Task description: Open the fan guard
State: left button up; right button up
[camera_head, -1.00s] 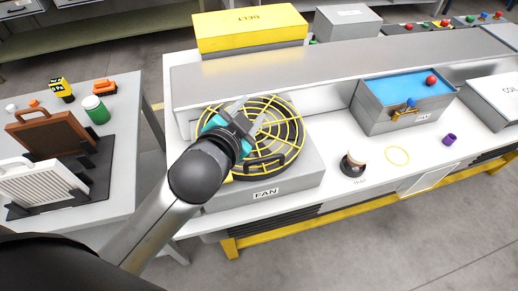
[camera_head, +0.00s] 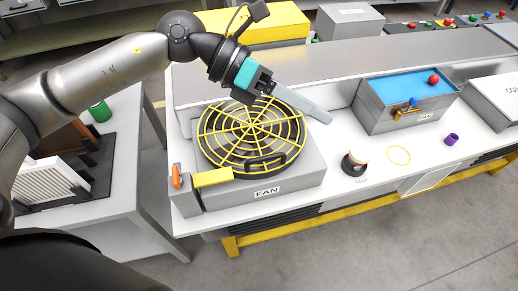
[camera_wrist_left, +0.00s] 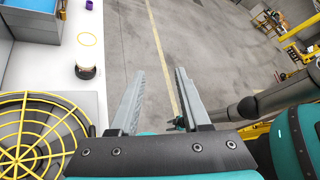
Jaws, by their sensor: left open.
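The fan guard (camera_head: 250,131) is a round yellow wire grille lying flat over the dark fan on a grey box labelled FAN (camera_head: 266,191). A black handle (camera_head: 265,163) sits on its front edge. A yellow latch bar (camera_head: 212,177) lies at the box's front left corner. Part of the guard (camera_wrist_left: 40,140) shows in the left wrist view. My left gripper (camera_head: 322,116) is above the guard's back right edge, apart from it. Its jaws (camera_wrist_left: 161,72) are open and empty over the bench side. My right gripper is not clearly seen.
An orange-tipped grey post (camera_head: 177,177) stands left of the latch. A grey bin with a blue top (camera_head: 405,95), a small round part (camera_head: 353,164), a yellow ring (camera_head: 398,155) and a purple piece (camera_head: 451,139) lie to the right. A raised metal ledge (camera_head: 350,62) runs behind.

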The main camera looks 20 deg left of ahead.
pick_arm(q)
jog(key=w+a+f+m+y, duration=0.1)
jog(key=a+f+y, duration=0.3)
jog(key=a+y, duration=0.75)
jog(key=h, duration=0.4)
send_over(259, 151)
jog(key=s+d, duration=0.1)
jog(key=s, duration=0.3)
jog(key=f, duration=1.4)
jog(key=shift+s+d+f, duration=0.15)
jog(key=shift+d, duration=0.05)
jog(key=shift+c, duration=0.2)
grip_shut()
